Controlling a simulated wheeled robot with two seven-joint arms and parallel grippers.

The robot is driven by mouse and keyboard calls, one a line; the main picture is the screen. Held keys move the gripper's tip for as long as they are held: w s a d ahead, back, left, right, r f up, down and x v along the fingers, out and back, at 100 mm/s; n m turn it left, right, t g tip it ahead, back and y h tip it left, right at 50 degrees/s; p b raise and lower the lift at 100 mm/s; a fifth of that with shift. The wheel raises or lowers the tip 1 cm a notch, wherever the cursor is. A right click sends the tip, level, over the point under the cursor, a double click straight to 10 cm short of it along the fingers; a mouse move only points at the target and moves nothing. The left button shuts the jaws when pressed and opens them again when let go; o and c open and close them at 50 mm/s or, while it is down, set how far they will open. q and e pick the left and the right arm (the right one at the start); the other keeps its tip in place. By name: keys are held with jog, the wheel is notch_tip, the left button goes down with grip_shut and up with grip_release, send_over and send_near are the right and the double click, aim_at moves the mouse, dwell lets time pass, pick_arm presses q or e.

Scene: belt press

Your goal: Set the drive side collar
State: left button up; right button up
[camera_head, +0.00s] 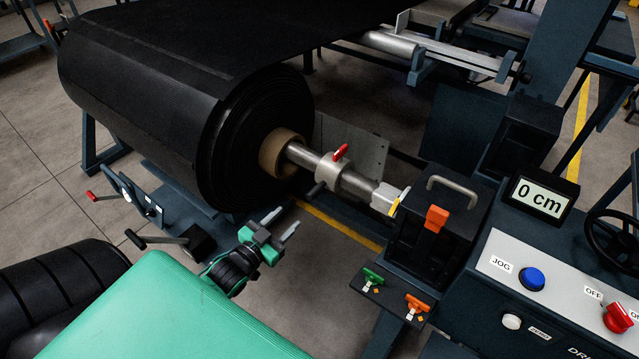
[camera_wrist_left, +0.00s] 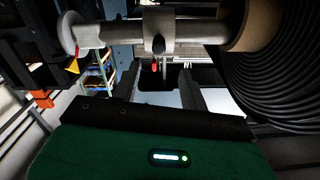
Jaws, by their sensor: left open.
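The drive side collar (camera_head: 327,176) is a pale ring around the steel shaft (camera_head: 355,184), with a red lever (camera_head: 341,152) on top and a dark knob low on its left. It sits between the roll's brown core (camera_head: 280,152) and the shaft's white end piece (camera_head: 385,197), apart from both. In the left wrist view the collar (camera_wrist_left: 158,32) is near the top centre, ahead of the gripper. My left gripper (camera_head: 280,226) is open and empty, below and left of the collar, not touching it. My right gripper is out of view.
The black belt roll (camera_head: 250,130) is close behind my left gripper. A dark bearing block (camera_head: 440,225) with an orange latch (camera_head: 436,218) stands at the shaft's right end. A control panel (camera_head: 555,290) and a display reading 0 cm (camera_head: 538,198) are at right. Floor shows below the shaft.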

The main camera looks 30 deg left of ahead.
aim_at(316, 191)
pick_arm(q)
jog(key=w, duration=0.4)
jog(key=w+p, duration=0.1)
jog(key=w, duration=0.3)
jog(key=w+d, duration=0.1)
jog(key=w, duration=0.3)
jog(key=shift+p, duration=0.4)
jog(key=shift+w+d, duration=0.15)
jog(key=shift+w, duration=0.65)
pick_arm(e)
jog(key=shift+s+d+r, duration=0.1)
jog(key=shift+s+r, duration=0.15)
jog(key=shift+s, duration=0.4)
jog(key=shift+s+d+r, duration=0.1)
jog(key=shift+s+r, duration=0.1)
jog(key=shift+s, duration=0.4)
pick_arm(q)
grip_shut()
